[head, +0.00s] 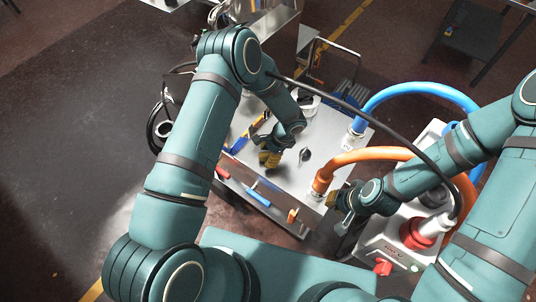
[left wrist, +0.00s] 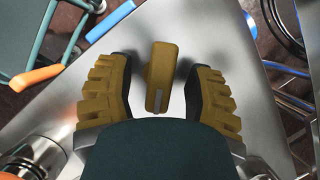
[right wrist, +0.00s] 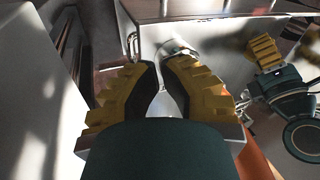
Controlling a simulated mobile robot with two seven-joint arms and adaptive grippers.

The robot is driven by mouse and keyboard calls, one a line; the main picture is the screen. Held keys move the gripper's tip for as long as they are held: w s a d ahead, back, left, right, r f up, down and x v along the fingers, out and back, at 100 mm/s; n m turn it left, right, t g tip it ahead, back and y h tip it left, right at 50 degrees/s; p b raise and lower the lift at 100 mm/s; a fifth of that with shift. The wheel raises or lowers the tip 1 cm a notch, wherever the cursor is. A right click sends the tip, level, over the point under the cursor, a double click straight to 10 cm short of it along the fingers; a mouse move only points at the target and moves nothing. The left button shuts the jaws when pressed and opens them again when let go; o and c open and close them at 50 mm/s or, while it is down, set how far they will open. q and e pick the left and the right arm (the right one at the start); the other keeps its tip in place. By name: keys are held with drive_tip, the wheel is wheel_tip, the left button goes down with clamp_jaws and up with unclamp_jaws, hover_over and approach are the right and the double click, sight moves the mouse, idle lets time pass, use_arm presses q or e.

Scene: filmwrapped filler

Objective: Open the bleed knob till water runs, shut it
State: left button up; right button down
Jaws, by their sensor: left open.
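A tan, bar-shaped knob (left wrist: 160,75) with a grey mark sits on the metal panel in the left wrist view. I take it for the bleed knob. It lies between the two open fingers of my left gripper (left wrist: 158,92), with a gap on both sides. In the head view my left gripper (head: 269,157) is over the panel and hides this knob. My right gripper (head: 335,202) is by the panel's right front edge, below the orange hose. In the right wrist view its fingers (right wrist: 160,65) are close together; what is between them is unclear. I see no running water.
An orange hose (head: 345,157) and a blue hose (head: 405,90) arch to the right. A white unit with a red connector (head: 418,233) stands at right.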

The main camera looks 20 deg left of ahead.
use_arm(q)
drive_tip(key=shift+f, duration=0.1)
clamp_jaws()
